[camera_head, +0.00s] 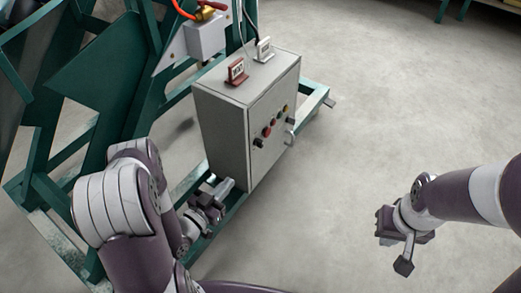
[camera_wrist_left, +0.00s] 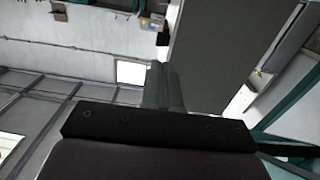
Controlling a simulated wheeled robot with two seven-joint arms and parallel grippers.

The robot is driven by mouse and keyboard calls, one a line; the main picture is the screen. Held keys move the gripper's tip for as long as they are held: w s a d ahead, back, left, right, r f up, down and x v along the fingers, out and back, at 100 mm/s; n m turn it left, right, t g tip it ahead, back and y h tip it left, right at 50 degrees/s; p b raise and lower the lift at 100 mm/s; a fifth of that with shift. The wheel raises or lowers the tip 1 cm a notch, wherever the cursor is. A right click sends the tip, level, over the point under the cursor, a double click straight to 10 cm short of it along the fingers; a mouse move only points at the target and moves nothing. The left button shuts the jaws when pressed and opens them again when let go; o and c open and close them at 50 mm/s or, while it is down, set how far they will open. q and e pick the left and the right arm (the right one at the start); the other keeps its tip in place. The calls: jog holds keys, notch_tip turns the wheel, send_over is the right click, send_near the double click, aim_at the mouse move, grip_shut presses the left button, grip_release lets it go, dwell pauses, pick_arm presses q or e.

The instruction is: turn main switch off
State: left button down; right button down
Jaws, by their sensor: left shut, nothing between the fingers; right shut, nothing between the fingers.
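A grey control box (camera_head: 222,135) stands on a green frame in the head view. Its front panel carries a diagonal row of controls: a black knob (camera_head: 258,143), a red button (camera_head: 267,132), small coloured buttons and a dark knob (camera_head: 291,121). I cannot tell which one is the main switch. My left gripper (camera_head: 226,187) is shut and empty, low beside the box's lower front corner. In the left wrist view its closed fingers (camera_wrist_left: 164,88) show against the box's grey side (camera_wrist_left: 215,50). My right gripper (camera_head: 404,262) is shut and empty over open floor at the right.
Green frame beams (camera_head: 95,85) crowd the left. The concrete floor (camera_head: 400,120) at the right is clear.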

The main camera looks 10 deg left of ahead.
pick_arm(q)
jog(key=shift+r, duration=0.2)
jog(key=b, duration=0.6)
send_near(259, 147)
jog(key=x, duration=0.6)
jog(key=shift+w+d, duration=0.2)
jog(key=shift+w, duration=0.25)
